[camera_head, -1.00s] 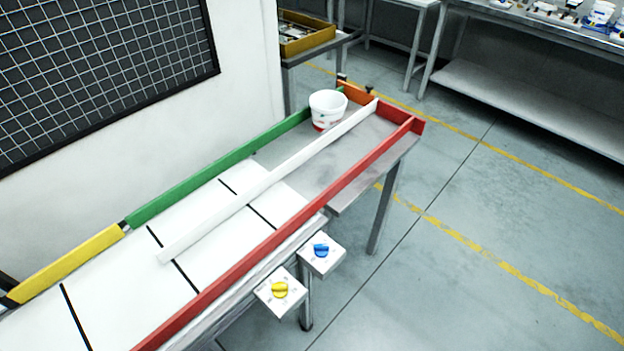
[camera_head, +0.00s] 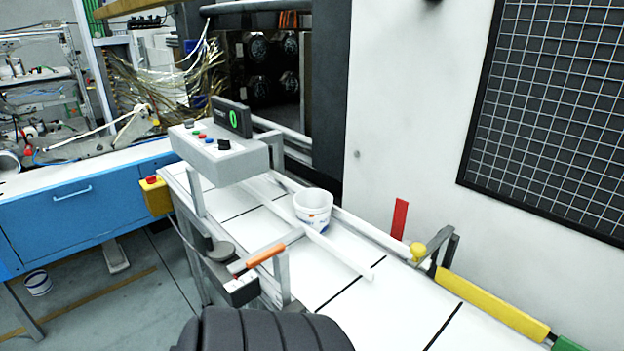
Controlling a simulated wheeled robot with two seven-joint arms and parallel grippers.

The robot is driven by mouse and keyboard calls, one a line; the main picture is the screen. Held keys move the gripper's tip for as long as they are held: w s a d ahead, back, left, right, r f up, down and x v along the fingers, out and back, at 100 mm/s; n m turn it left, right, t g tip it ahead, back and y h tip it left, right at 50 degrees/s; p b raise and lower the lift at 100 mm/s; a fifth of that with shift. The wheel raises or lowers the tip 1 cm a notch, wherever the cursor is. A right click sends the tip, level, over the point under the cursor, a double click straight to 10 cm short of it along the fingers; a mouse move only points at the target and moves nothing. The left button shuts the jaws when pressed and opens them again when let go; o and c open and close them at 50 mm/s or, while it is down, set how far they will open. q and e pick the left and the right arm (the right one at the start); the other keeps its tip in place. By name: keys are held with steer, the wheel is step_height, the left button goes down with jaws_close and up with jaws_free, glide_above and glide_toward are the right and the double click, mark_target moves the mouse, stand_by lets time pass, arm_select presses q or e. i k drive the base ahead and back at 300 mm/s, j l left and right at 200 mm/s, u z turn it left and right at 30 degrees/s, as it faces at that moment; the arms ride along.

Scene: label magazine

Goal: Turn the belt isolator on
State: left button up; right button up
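No switch in view is clearly marked as the belt isolator. A grey control box (camera_head: 222,160) stands on posts over the left end of the belt (camera_head: 345,300). It carries small coloured buttons, a black knob (camera_head: 224,144) and a dark display (camera_head: 231,117) with a green 0. A small dark box with pale marks on top (camera_head: 240,289) sits at the belt's near side; its details are too small to read. A yellow box with a red button (camera_head: 154,193) is at the belt's left end. Neither gripper is in view.
A white tub (camera_head: 313,207) stands on the belt beside a white guide rail (camera_head: 335,250). An orange bar (camera_head: 266,255) is at the near edge. A blue cabinet (camera_head: 80,210) stands left. A black ribbed part, probably mine, fills the bottom centre. Floor shows at lower left.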

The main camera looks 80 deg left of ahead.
mark_target(151, 181)
steer(key=u, duration=3.6)
steer(key=i+j+z, duration=0.2)
steer(key=i+j, duration=0.2)
steer(key=i, duration=0.35)
steer(key=i+j+z, duration=0.15)
steer(key=i+j, duration=0.3)
steer(key=i, duration=0.25)
steer(key=i+j+z, duration=0.2)
steer(key=i+j, duration=0.4)
steer(key=i, duration=0.05)
